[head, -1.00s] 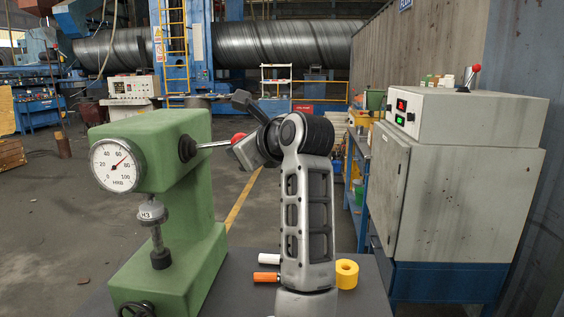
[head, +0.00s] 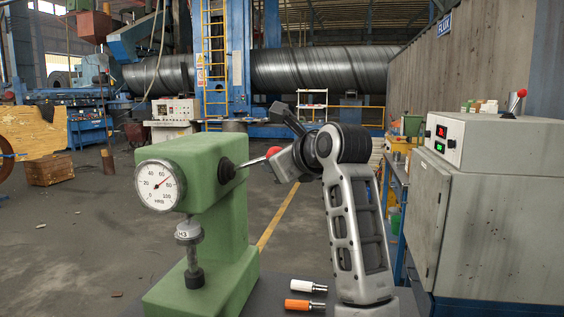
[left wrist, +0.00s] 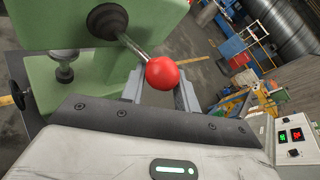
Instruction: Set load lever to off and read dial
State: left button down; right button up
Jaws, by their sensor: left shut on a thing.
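The green hardness tester (head: 215,205) stands at the left of the dark bench top. The load lever (head: 250,161) sticks out from the tester's right side and ends in a red ball knob (head: 273,152). My left gripper (head: 283,160) is shut on the lever at its knob end. In the left wrist view the red knob (left wrist: 162,72) sits between the fingers (left wrist: 158,92). My right gripper is out of view.
A white and an orange small cylinder (head: 304,304) lie on the bench in front of my arm. A grey cabinet (head: 495,210) with a red and a green display stands at the right. The floor behind the tester is open.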

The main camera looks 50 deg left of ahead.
pick_arm(q)
jog(key=c, duration=1.1)
grip_release()
jog(key=shift+s+a+r+y, duration=0.1)
jog(key=shift+r+y, duration=0.05)
jog(key=shift+r, duration=0.35)
jog(key=shift+s+a+r+y, duration=0.1)
jog(key=shift+r+y, duration=0.05)
jog(key=shift+r, duration=0.35)
jog(key=shift+o, duration=0.2)
jog(key=shift+w+f, duration=0.1)
jog(key=shift+w, duration=0.05)
jog(key=shift+d, duration=0.3)
jog(key=b+v, duration=0.3)
jog(key=v, duration=1.2)
jog(key=shift+w+d+f, duration=0.15)
jog(key=shift+d+f, duration=0.1)
jog(key=shift+f, duration=0.05)
